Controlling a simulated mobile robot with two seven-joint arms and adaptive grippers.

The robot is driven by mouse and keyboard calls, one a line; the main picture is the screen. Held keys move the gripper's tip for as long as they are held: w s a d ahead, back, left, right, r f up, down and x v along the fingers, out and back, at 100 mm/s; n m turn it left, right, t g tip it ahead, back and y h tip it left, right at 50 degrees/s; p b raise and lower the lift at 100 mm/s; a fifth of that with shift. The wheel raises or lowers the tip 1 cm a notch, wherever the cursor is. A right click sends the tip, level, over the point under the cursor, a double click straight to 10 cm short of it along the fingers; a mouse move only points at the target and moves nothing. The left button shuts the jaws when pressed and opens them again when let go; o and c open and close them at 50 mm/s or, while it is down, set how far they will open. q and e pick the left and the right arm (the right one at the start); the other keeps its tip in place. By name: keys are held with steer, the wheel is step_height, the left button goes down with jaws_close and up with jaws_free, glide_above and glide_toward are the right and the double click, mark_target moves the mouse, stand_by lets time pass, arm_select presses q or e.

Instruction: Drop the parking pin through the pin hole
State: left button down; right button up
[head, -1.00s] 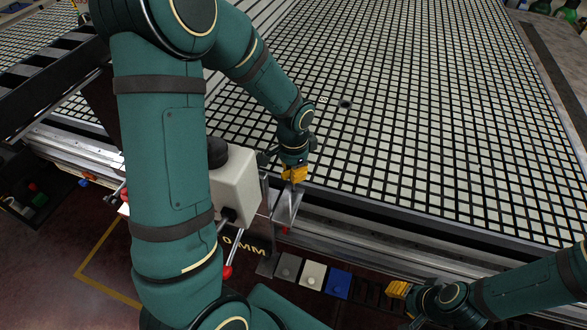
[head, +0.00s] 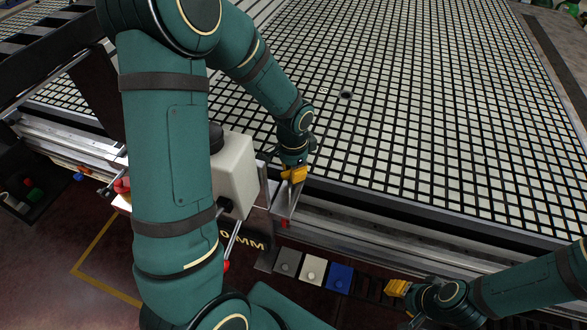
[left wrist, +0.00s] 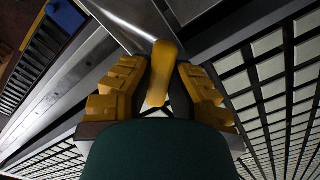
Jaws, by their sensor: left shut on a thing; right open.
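My left gripper (head: 293,174) is shut, over a grey metal bracket (head: 287,203) at the table's near edge. In the left wrist view its yellow fingers (left wrist: 160,92) flank an orange-yellow upright piece (left wrist: 161,72), which looks like the parking pin. The pin's lower end is hidden, and I cannot tell whether it touches the bracket. The pin hole cannot be made out; the bracket also shows in the left wrist view (left wrist: 118,22). My right gripper (head: 397,288) is open and away at the lower right, near the table's front.
The gridded vacuum table (head: 420,130) fills the back and right. A white box-shaped unit (head: 236,172) stands just left of the bracket, partly behind my left arm. Grey, white and blue blocks (head: 313,270) sit in a row below the rail. A dark bin (head: 30,190) is at far left.

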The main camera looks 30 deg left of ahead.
arm_select(q)
steer(key=shift+s+f, duration=0.1)
steer(key=shift+s, duration=0.05)
steer(key=c, duration=1)
jaws_free()
step_height(320, 180, up, 12)
steer(key=shift+r, duration=0.2)
